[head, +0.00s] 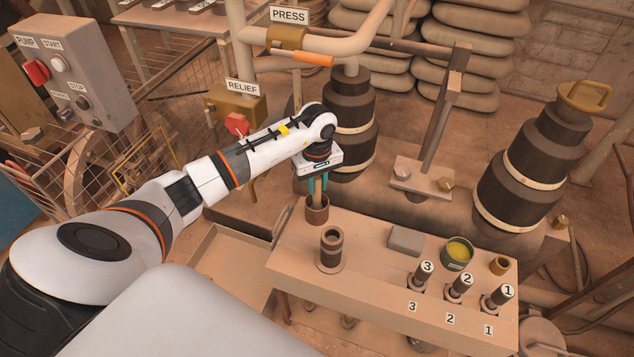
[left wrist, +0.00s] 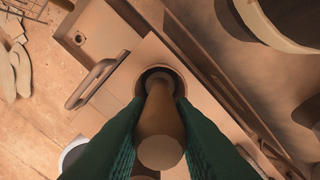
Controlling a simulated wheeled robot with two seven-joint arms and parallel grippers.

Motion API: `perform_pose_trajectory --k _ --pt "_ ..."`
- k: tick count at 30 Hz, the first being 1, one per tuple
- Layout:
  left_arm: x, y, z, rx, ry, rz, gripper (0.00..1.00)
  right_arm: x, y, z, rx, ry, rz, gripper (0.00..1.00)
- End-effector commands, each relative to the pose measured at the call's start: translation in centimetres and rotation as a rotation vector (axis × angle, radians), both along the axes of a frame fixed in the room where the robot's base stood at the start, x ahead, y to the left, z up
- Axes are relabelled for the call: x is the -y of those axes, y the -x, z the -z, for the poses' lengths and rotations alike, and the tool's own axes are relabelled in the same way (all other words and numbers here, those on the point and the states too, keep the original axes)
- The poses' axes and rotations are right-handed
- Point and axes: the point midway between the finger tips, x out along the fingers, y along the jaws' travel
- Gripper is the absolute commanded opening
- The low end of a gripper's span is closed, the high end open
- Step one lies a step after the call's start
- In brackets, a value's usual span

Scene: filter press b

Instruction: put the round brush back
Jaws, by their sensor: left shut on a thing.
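My left gripper (head: 317,183) is above the back left corner of the bench, pointing down. It is shut on the round brush (left wrist: 160,118), whose plain tan handle stands between the green fingers in the left wrist view. The lower end of the brush goes into the dark mouth of a round brown cup (head: 317,210) on the bench. Its bristles are hidden, and I cannot tell how deep it sits. The cup's rim also shows around the handle in the left wrist view (left wrist: 181,76). My right gripper is not in view.
The bench (head: 375,270) bears a dark upright cylinder (head: 331,248), a grey block (head: 406,240), a yellow-filled pot (head: 457,252) and numbered handles (head: 460,286). The relief box (head: 236,105) and a large dark stepped cylinder (head: 350,100) stand close to my left arm.

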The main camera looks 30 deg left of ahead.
Motion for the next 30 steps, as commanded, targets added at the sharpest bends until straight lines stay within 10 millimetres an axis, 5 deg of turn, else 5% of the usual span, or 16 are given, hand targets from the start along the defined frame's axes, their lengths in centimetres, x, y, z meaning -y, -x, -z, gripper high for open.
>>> perform_pose_trajectory --k 6,7,11,23,30 --pt "0.0 0.0 0.2 0.0 0.0 0.0 0.0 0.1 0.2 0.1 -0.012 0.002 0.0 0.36" --pt "0.0 0.0 0.2 0.0 0.0 0.0 0.24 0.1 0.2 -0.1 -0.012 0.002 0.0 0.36" --pt "0.0 0.0 0.2 0.0 0.0 0.0 0.44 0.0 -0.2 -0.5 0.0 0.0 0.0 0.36" --pt "0.0 0.0 -0.2 0.0 0.0 0.0 0.44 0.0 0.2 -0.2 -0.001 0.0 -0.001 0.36" --pt "-0.1 -0.1 -4.6 0.004 -0.001 0.001 0.44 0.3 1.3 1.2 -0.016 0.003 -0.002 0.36"
